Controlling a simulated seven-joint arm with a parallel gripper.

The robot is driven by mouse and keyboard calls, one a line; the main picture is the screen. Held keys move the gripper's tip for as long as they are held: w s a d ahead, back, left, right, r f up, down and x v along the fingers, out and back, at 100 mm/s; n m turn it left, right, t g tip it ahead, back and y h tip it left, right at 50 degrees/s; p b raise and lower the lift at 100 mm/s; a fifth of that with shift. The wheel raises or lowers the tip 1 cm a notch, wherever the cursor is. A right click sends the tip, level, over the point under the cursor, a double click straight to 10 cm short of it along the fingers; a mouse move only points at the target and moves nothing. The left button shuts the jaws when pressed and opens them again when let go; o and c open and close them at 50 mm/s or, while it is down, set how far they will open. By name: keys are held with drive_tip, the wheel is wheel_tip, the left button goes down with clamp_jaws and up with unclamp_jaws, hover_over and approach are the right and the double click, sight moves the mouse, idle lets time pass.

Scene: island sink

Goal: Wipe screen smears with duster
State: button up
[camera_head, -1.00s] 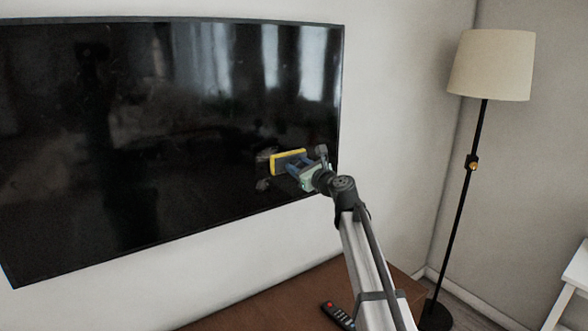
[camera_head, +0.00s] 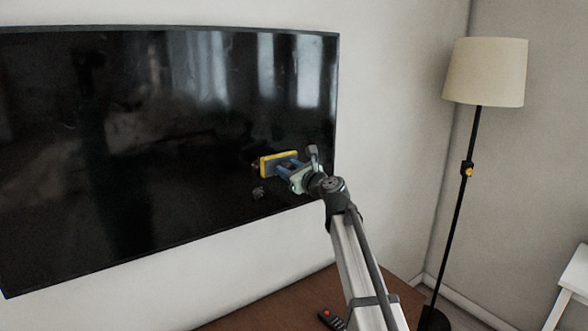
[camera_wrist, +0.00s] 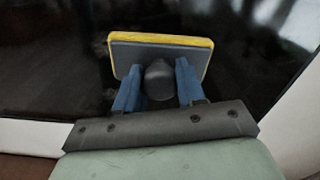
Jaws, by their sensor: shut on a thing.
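The black wall screen (camera_head: 120,150) fills the left and middle of the head view. Its glass shows pale window reflections and faint whitish marks, and I cannot tell which marks are smears. The duster (camera_head: 270,165) is a grey pad with a yellow edge and a dark round knob, held at the lower right of the screen. My gripper (camera_head: 290,172) is shut on the knob. In the wrist view the blue fingers (camera_wrist: 158,88) stand on both sides of the knob, and the duster (camera_wrist: 190,57) faces the glass. I cannot tell whether its pad touches the glass.
A brown wooden surface (camera_head: 275,307) lies below the screen, with a black remote (camera_head: 331,319) on it beside my arm. A floor lamp (camera_head: 485,72) stands at the right, and a white piece of furniture (camera_head: 574,282) is at the right edge. The screen's left side is unobstructed.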

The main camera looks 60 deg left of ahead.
drive_tip(key=shift+s, duration=4.45)
drive_tip(key=shift+s+a, duration=0.15)
drive_tip(key=shift+s, duration=1.7)
drive_tip(key=d, duration=0.6)
drive_tip(key=shift+d, duration=0.1)
drive_tip(key=d, duration=0.3)
